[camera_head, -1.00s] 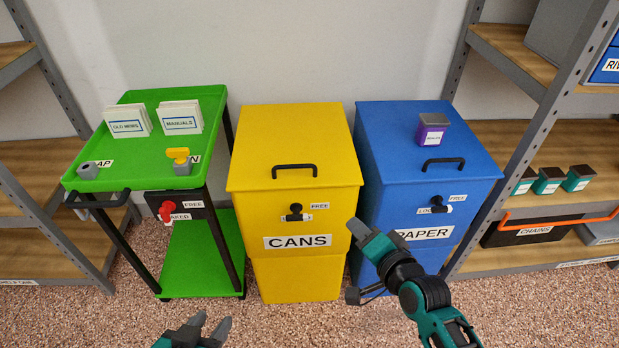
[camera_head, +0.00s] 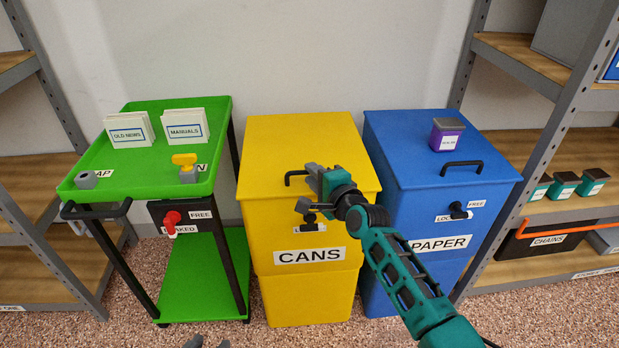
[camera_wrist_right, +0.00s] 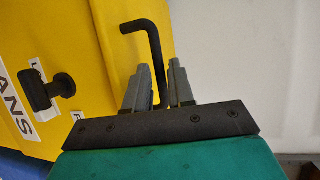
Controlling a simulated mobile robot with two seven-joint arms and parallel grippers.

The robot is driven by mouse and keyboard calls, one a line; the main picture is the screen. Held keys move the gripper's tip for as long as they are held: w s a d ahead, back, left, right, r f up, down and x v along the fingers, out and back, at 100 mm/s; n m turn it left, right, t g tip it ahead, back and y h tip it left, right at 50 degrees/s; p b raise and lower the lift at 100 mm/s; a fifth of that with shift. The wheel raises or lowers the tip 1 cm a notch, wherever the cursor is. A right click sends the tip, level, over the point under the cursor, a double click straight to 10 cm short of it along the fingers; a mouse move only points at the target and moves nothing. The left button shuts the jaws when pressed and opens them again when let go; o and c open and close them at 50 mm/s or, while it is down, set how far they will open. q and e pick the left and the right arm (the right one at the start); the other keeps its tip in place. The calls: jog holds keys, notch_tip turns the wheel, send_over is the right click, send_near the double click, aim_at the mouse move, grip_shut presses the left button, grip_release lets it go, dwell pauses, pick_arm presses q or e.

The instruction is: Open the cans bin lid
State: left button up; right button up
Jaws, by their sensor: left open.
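The yellow cans bin (camera_head: 262,215), labelled CANS, stands in the middle with its lid (camera_head: 285,135) closed. A black handle (camera_head: 290,177) sits on the lid's front part; it also shows in the right wrist view (camera_wrist_right: 142,25). A black latch knob (camera_head: 308,221) is on the bin's front, over a partly hidden label. My right gripper (camera_head: 313,178) is at the handle, with one finger on each side of its bar in the right wrist view (camera_wrist_right: 161,85); whether it clamps the bar is unclear. My left gripper (camera_head: 209,342) is open, only its fingertips showing at the bottom edge.
A blue PAPER bin (camera_head: 400,150) with a purple box (camera_head: 446,134) on its lid stands close on the right. A green cart (camera_head: 140,175) with papers stands on the left. Shelves flank both sides. The wall behind is bare.

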jog(key=shift+b+x, duration=0.4)
jog(key=shift+x, duration=0.8)
grip_shut()
